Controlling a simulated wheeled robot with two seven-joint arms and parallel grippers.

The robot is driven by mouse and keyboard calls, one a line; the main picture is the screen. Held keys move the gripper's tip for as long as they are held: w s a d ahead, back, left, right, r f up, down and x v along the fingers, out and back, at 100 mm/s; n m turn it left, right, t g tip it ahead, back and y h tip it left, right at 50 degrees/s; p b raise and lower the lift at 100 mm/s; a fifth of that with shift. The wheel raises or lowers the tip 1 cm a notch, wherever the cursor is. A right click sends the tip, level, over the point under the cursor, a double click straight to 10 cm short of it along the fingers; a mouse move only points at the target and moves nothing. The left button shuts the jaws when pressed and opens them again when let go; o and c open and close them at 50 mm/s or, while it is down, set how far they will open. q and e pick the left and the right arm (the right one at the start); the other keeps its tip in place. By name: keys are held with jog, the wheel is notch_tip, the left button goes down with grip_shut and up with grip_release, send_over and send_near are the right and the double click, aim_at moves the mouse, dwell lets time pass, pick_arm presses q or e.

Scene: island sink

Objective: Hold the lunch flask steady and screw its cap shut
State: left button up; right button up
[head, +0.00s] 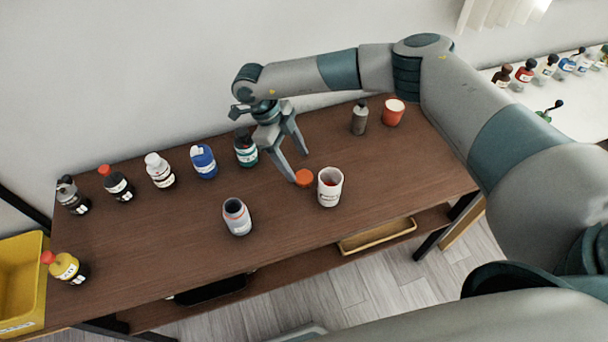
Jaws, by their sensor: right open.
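An orange-red round cap (303,178) lies on the brown table, close to the left of a white open container (330,188) with a red inside. A grey-white open-topped vessel (237,217) with a red-tinted rim and a narrowed neck stands upright nearer the front edge. I cannot tell for certain which of these two is the lunch flask. My right gripper (299,167) is open and empty, fingers pointing down, with one fingertip just left of the cap. Contact with the cap cannot be made out. My left gripper is not in view.
Several bottles, including a blue one (203,161) and a dark one (246,148), line the table's back left. A grey bottle (360,117) and a red cup (393,112) stand at the back right. A yellow bin (42,258) is at the left. The table's front middle is clear.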

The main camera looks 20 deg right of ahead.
aim_at(304, 176)
jog(key=shift+s+d+f+p, duration=0.1)
jog(key=shift+d+f+p, duration=0.1)
jog(key=shift+f+p, duration=0.4)
jog(key=p+x, duration=0.2)
jog(key=shift+f, duration=0.35)
jog(key=shift+d+f, duration=0.2)
jog(key=shift+f, duration=0.4)
jog(key=c, duration=1.1)
